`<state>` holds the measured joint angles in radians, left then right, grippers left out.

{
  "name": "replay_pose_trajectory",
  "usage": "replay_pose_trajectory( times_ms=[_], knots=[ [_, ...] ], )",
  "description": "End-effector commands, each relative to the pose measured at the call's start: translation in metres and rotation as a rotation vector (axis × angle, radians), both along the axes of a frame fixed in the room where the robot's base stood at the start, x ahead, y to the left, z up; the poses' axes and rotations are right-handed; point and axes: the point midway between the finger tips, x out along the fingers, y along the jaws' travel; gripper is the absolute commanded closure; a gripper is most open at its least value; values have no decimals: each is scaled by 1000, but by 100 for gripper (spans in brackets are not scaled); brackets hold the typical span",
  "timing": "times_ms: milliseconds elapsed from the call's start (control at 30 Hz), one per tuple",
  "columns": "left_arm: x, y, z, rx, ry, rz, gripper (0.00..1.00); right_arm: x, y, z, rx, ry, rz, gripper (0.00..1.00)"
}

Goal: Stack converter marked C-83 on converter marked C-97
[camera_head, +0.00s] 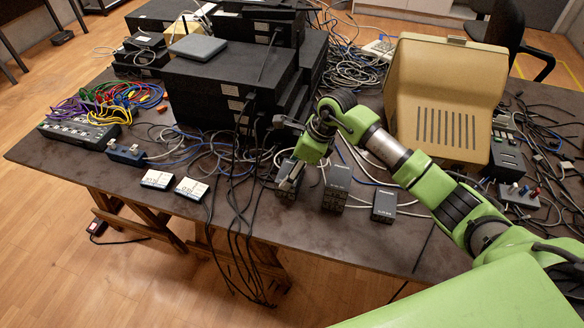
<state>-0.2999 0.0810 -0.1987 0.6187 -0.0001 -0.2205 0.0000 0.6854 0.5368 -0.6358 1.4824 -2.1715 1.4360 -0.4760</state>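Three small dark grey converter boxes stand near the front edge of the table: a left one (284,193), a middle one (336,190) and a right one (384,206). The middle one looks taller than the right one. Small pale markings show on their fronts, but I cannot read which is C-83 or C-97. My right gripper (290,182) comes in from the right and points down at the left converter, overlapping its top. Whether its fingers touch or grip that box is too small to tell. My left gripper is not in view.
Two white-topped boxes (157,179) lie left of the converters. Black network units (215,90) stand stacked behind, with loose cables around them. A beige case (446,100) stands at the back right. Dark cables hang over the front edge. Some bare tabletop (330,235) lies in front of the converters.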

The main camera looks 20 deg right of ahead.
Motion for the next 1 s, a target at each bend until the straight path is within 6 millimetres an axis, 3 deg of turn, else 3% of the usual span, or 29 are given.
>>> replay_pose_trajectory(
  times_ms=[67, 100, 167, 633, 1000],
  knots=[
    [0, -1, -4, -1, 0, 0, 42, 1, 0, -3, 0, -2, 1, 66],
    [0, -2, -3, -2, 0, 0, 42, 0, 0, -3, 0, 0, 0, 33],
    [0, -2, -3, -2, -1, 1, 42, 0, 0, -2, 0, 0, 0, 21],
    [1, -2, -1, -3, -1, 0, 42, -1, -3, 8, 0, -4, 0, 21],
    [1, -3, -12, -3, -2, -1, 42, -17, -27, 77, -2, -4, 0, 21]
  ],
)
